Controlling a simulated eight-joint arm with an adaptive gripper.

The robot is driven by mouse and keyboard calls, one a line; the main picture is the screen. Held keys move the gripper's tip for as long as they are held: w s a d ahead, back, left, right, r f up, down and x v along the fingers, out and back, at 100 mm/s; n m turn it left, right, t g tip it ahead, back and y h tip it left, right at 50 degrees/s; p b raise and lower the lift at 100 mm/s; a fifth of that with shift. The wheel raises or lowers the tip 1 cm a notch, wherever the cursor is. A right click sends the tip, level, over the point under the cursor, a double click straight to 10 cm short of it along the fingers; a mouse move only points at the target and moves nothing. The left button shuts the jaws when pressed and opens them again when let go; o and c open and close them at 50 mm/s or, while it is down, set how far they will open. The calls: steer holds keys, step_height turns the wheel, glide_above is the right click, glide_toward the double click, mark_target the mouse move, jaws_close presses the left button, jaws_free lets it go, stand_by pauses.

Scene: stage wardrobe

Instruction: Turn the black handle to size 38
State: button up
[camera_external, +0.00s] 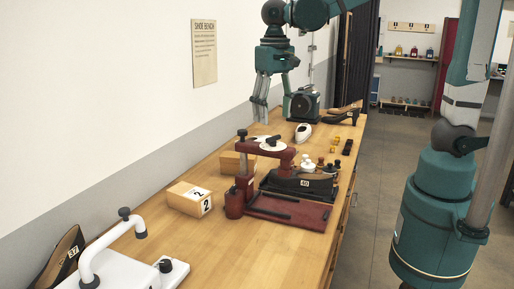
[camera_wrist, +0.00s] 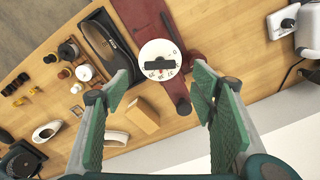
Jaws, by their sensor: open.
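A dark red shoe-stretching press (camera_external: 262,158) stands on the bench. A white round dial (camera_external: 268,147) lies flat on its arm, and the dial also shows in the wrist view (camera_wrist: 150,50). A small black handle (camera_wrist: 158,65) lies across the dial; its size marks are too small to read surely. My gripper (camera_external: 274,110) points down above the bench, behind the press and clear of it. In the wrist view my gripper (camera_wrist: 157,88) has its green fingers spread wide and empty, with the dial beyond the gap between them.
A black shoe (camera_external: 303,182) with a number tag sits beside the press. Cardboard boxes (camera_external: 187,199) stand left of it, with a white clamp device (camera_external: 112,240) in front. Small bottles, a white shoe form (camera_external: 303,132) and a black machine (camera_external: 304,104) stand farther back.

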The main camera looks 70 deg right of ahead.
steer(key=shift+r, duration=2.65)
steer(key=shift+s+d, duration=0.1)
steer(key=s+d+f+n+t+b, duration=0.6)
steer(key=s+d+f, duration=0.5)
steer(key=s, duration=0.3)
steer(key=shift+s+d+t, duration=0.4)
steer(key=shift+d+t, duration=0.2)
steer(key=shift+d, duration=0.3)
steer(key=shift+o, duration=0.2)
steer(key=shift+f, duration=0.1)
